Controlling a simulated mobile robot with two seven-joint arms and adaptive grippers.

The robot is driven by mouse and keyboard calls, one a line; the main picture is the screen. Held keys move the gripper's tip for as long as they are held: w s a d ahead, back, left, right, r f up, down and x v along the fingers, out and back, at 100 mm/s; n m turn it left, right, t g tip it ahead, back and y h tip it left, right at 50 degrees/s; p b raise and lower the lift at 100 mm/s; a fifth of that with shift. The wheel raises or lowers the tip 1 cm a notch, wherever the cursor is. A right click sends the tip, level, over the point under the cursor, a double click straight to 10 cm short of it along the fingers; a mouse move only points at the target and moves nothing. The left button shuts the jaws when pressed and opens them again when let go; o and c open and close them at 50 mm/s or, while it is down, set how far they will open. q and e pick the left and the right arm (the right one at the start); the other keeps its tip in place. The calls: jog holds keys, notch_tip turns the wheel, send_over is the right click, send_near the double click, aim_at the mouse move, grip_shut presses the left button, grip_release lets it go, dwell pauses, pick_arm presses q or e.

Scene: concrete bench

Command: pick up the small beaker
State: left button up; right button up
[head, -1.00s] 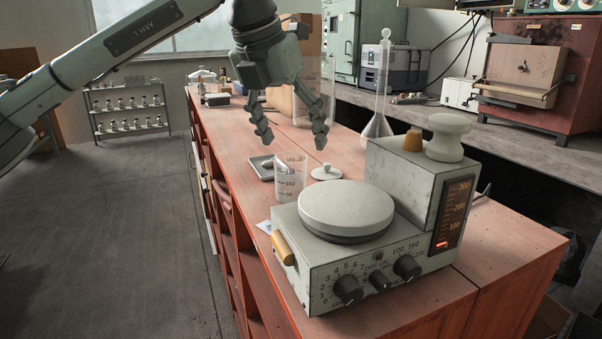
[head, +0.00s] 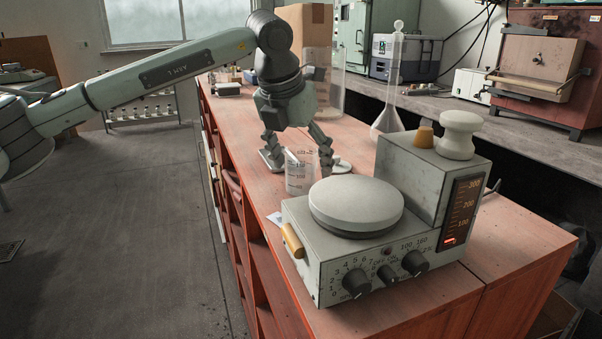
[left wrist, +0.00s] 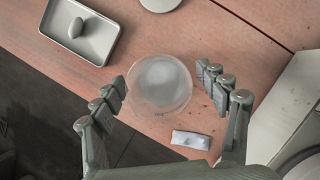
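The small beaker (head: 299,178) is clear glass with printed graduations and stands upright on the red bench, just behind the hotplate. My left gripper (head: 299,160) is open and lowered over it, with a finger on either side. In the left wrist view the beaker (left wrist: 160,84) shows from above as a round rim between the two open fingers (left wrist: 163,92), with a gap to each finger. No grip on the beaker shows. My right gripper is in neither view.
The hotplate (head: 352,207) stands close in front of the beaker. A metal tray (left wrist: 79,32) with a small object, a white lid (left wrist: 160,4) and a small pale packet (left wrist: 190,140) lie around it. A flask (head: 388,118) and a large glass vessel (head: 335,85) stand farther back.

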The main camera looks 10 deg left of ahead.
pick_arm(q)
jog(key=c, duration=1.2)
